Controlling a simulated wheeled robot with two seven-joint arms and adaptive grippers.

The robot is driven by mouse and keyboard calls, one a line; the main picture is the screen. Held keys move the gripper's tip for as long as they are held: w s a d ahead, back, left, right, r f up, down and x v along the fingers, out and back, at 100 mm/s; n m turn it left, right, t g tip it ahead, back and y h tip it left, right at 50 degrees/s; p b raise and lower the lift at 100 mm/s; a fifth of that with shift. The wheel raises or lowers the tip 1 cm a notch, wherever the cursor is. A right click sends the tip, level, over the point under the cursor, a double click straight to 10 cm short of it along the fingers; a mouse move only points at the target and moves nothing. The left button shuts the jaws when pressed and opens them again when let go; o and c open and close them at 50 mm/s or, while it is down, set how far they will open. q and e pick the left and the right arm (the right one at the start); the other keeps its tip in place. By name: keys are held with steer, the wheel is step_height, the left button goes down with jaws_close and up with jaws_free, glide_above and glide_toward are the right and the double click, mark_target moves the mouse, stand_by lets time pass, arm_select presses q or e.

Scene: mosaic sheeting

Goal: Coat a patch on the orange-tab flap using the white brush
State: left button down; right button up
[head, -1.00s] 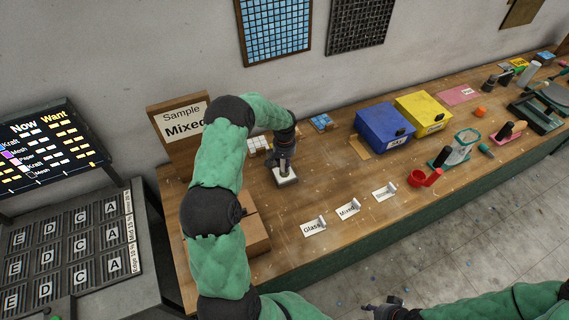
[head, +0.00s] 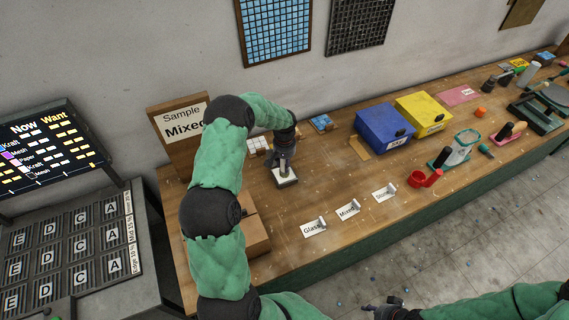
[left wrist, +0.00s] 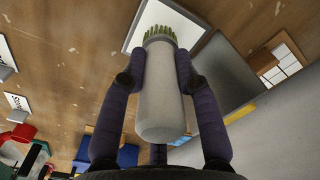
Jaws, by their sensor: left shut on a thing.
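The white brush (left wrist: 165,95) is a pale grey-white cylinder with greenish bristles at its far end. My left gripper (left wrist: 160,80) is shut around it; in the head view the gripper (head: 285,160) is over a small white pad. The bristles point at this white pad (head: 287,182), which also shows in the left wrist view (left wrist: 200,20). I cannot tell whether they touch it. I cannot make out an orange-tab flap for sure; a yellow-orange strip (left wrist: 240,113) lies on a grey surface at right. My right gripper (head: 384,309) is at the bottom of the head view, its fingers unclear.
A cardboard box (head: 255,232) is partly behind my left arm. Blue (head: 384,128) and yellow (head: 424,113) bins stand at the back. Glass (head: 313,228), Mixed (head: 348,210) and another label stand along the front, with a red cup (head: 416,180) beyond. Bare bench lies between.

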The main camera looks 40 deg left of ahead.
arm_select(q)
steer(key=shift+r+p, duration=1.3)
steer(key=shift+r, duration=1.95)
arm_select(e)
step_height(320, 180, up, 3)
steer(key=shift+f, duration=0.1)
arm_select(q)
steer(key=shift+f, duration=0.1)
